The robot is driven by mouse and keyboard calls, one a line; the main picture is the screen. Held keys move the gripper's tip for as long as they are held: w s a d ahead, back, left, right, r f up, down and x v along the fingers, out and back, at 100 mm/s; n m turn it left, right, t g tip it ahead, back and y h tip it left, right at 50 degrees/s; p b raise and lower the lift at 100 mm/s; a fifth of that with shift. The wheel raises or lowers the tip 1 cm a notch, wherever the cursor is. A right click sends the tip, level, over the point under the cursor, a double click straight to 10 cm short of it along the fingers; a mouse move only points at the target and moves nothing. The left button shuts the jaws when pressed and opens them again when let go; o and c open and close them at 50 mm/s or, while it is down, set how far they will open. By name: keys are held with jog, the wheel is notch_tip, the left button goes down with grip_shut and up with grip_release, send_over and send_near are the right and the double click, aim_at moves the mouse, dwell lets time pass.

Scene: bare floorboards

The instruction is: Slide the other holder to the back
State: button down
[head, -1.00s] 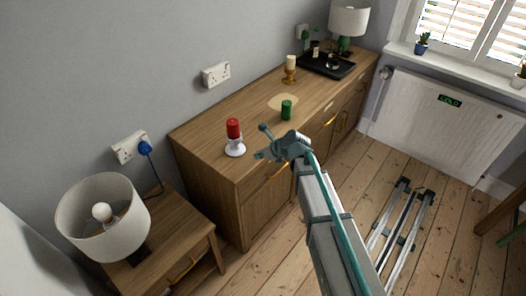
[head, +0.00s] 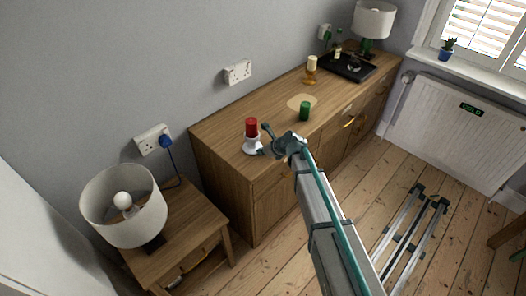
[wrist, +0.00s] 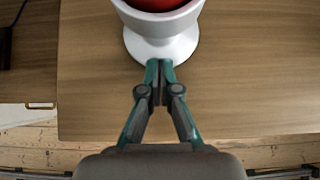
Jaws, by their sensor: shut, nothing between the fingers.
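A white candle holder (head: 253,147) with a red candle (head: 251,127) stands upright near the front left end of the wooden sideboard. In the wrist view the white holder (wrist: 162,40) is right in front of my fingertips, which touch or nearly touch its base; the red candle (wrist: 155,4) is cut off at the top. A brass-coloured holder (head: 311,77) with a cream candle (head: 312,62) stands at the back of the sideboard. My gripper (wrist: 160,68) is shut and empty; in the head view my gripper (head: 266,140) is just right of the white holder.
A green candle (head: 304,111) stands on the sideboard (head: 222,133) beside a pale round patch (head: 298,101). A black tray (head: 348,67) and a lamp (head: 373,22) are at the far end. A lower side table with another lamp (head: 124,205) is at left.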

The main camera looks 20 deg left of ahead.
aim_at(231, 133)
jog(key=w+a, duration=0.2)
jog(key=a, duration=0.3)
jog(key=w+a+p, duration=0.1)
jog(key=w+a, duration=0.2)
jog(key=a, duration=0.2)
jog(key=w+a+p, duration=0.1)
jog(key=w+a, duration=0.1)
jog(key=a, duration=0.3)
jog(key=shift+w+a, duration=0.25)
jog(key=shift+a, duration=0.15)
jog(key=shift+d, duration=0.1)
